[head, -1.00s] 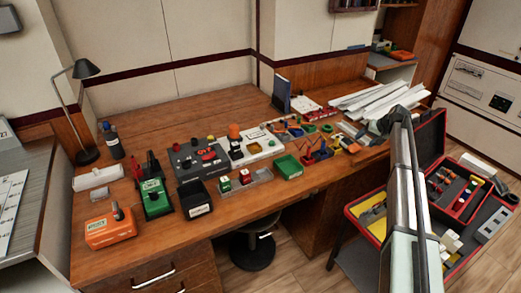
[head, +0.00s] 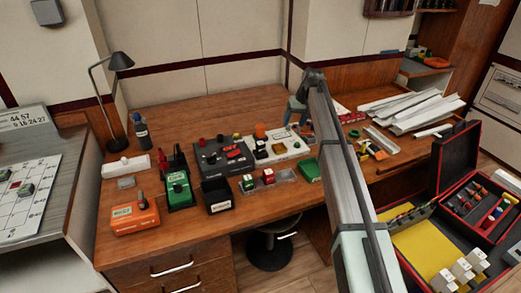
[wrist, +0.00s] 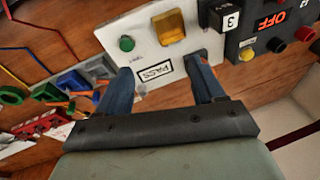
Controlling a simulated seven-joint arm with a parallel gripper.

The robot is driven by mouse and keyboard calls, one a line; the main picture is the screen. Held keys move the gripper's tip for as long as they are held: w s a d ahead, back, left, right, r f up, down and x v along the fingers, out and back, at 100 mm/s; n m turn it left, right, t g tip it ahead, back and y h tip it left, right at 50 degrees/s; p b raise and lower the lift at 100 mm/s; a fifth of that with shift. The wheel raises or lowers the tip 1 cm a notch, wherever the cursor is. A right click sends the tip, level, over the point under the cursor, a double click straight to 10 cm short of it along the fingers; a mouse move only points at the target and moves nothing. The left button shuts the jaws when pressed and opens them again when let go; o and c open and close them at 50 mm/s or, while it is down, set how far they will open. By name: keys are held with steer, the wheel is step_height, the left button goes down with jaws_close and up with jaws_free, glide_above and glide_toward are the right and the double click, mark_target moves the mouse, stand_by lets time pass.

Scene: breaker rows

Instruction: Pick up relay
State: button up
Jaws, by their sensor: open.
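Small blocks that may be relays, one green (head: 248,182) and one red (head: 268,176), stand in a clear tray near the bench's front edge in the head view. I cannot tell for sure which thing is the relay. My gripper (head: 291,121) hangs over the back right of the white test board (head: 287,150). In the wrist view my gripper (wrist: 163,68) has its two blue fingers spread apart, with nothing held between them. Below them is the white board (wrist: 150,75) with a PASS label, a green button and a yellow square.
A dark box with red buttons (head: 222,153) stands left of the board. A black bin (head: 217,196), a green meter (head: 178,190) and an orange box (head: 133,215) are further left. A green tray (head: 308,170) is beside my arm. An open red case (head: 455,165) stands at right.

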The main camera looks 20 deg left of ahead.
mark_target(261, 143)
steer(key=s+a+r+n+h, duration=0.25)
steer(key=s+a, duration=0.55)
steer(key=a, duration=0.4)
steer(key=shift+m+h, duration=0.35)
steer(key=shift+m, duration=0.1)
steer(key=f, duration=0.8)
steer(key=shift+s, duration=0.2)
steer(key=shift+w+d+f, duration=0.1)
steer(key=shift+w+f, duration=0.05)
steer(key=shift+f, duration=1.3)
steer(key=shift+w+d+f, duration=0.1)
steer(key=shift+f, duration=1.3)
steer(key=shift+c, duration=0.4)
steer(key=c, duration=1.1)
steer(key=shift+r, duration=0.15)
